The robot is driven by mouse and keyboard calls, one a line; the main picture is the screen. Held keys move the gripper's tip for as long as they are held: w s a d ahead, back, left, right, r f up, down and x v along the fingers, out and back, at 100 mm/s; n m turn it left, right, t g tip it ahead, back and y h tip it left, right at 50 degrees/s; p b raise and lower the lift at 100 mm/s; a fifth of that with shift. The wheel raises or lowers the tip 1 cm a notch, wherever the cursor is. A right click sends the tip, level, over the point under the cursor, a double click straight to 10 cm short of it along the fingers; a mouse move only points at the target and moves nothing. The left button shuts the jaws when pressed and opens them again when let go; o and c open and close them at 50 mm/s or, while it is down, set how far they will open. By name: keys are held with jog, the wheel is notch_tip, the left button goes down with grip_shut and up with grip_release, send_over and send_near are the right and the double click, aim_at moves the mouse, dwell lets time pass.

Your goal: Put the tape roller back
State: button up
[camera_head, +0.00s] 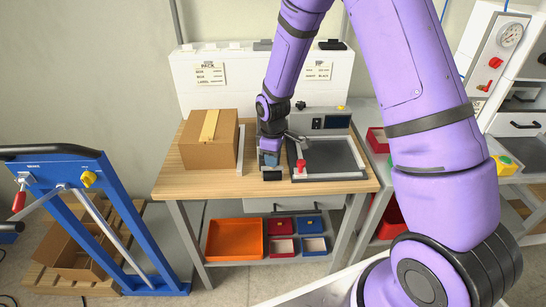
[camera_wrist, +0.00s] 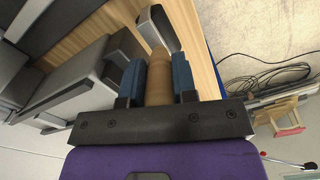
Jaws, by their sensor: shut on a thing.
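My gripper (camera_head: 269,159) is low over the wooden workbench (camera_head: 215,185), between the closed cardboard box and the grey bench device. In the wrist view the blue fingers of my gripper (camera_wrist: 158,75) are shut on a tan, rounded handle, which I take to be the tape roller (camera_wrist: 157,92). A dark grey block with a lighter face (camera_wrist: 158,30) lies just past the handle; I cannot tell if it is part of the roller or a holder. In the head view a small dark piece (camera_head: 271,175) shows beneath the fingers, at the bench top.
The cardboard box (camera_head: 208,150), with a tape strip on top, stands close left. The grey device with a red knob (camera_head: 325,157) stands close right. A white back panel (camera_head: 205,95) rises behind. Orange (camera_head: 235,240) and smaller bins sit on the shelf below. A blue frame (camera_head: 105,220) stands left.

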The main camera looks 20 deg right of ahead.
jog(key=shift+f, duration=0.1)
jog(key=o, duration=0.9)
notch_tip(320, 180, up, 13)
jog(key=shift+f, duration=0.15)
jog(key=s+d+r+m+t, duration=0.1)
jog(key=s+d+r+m, duration=0.15)
jog(key=s+r, duration=0.5)
jog(key=s+d+r+m+t, duration=0.25)
jog(key=s+r, duration=0.25)
jog(key=r, duration=0.5)
jog(key=shift+s+d+r+m+t, duration=0.3)
jog(key=shift+s+r+m, duration=0.65)
jog(key=shift+s, duration=1.85)
jog(key=shift+s+d+r+m+t, duration=0.3)
jog(key=shift+s+r+m, duration=0.65)
jog(key=shift+s, duration=1.8)
jog(key=shift+s+d+r+m+t, duration=0.3)
jog(key=shift+s+r+m, duration=0.65)
jog(key=shift+s, duration=1.85)
